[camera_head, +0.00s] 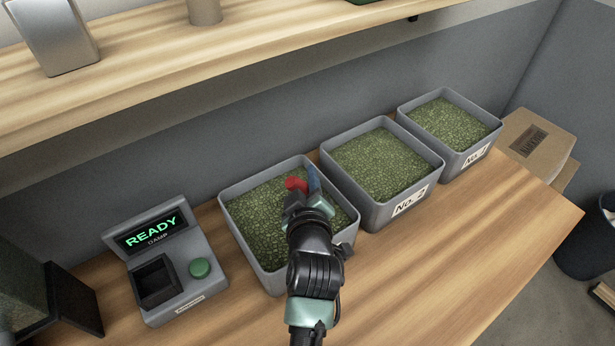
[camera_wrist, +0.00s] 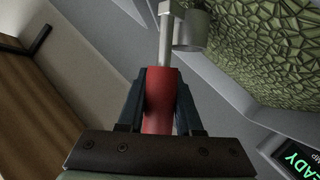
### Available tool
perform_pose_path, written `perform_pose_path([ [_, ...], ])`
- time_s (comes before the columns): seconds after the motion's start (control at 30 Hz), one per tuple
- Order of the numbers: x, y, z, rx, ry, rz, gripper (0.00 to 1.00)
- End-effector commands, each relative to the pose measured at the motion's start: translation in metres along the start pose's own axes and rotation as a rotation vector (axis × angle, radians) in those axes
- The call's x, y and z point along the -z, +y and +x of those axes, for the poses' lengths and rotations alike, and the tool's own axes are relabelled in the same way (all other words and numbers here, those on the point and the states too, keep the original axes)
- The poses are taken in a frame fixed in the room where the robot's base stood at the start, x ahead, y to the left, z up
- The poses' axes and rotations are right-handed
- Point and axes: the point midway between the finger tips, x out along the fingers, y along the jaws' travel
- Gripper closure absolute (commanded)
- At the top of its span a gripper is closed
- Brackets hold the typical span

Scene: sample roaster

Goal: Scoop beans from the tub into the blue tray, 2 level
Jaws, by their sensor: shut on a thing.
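My gripper (camera_head: 303,190) is over the leftmost grey tub (camera_head: 236,232) of green beans (camera_head: 262,208). It is shut on the red handle of a scoop (camera_head: 295,183). In the wrist view the red handle (camera_wrist: 160,98) sits between the two dark fingers, with a grey metal shank and a small grey cup (camera_wrist: 191,32) beyond. The cup appears beside green beans (camera_wrist: 275,45); whether it touches them or holds any, I cannot tell. The middle tub (camera_head: 372,208) is labelled No. 2; the far right tub (camera_head: 452,167) has a label I cannot read fully. No blue tray shows.
A grey meter (camera_head: 205,290) reading READY, with a black square cup and green button, stands left of the tubs. A shelf (camera_head: 180,75) runs above. A cardboard box (camera_head: 535,140) is at the right. The wooden counter (camera_head: 460,250) is bare at front right.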

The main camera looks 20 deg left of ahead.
Motion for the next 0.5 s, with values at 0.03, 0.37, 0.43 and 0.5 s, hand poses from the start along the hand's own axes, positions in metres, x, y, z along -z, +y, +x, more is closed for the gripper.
perform_pose_path([
  [0.03,-0.005,-0.006,0.002,-0.003,0.001,-0.010,1.00],
  [0.37,-0.018,-0.027,0.007,-0.016,0.000,-0.039,1.00],
  [0.43,-0.020,-0.032,0.008,-0.015,0.000,-0.038,1.00],
  [0.5,-0.023,-0.037,0.009,-0.015,0.000,-0.038,1.00],
])
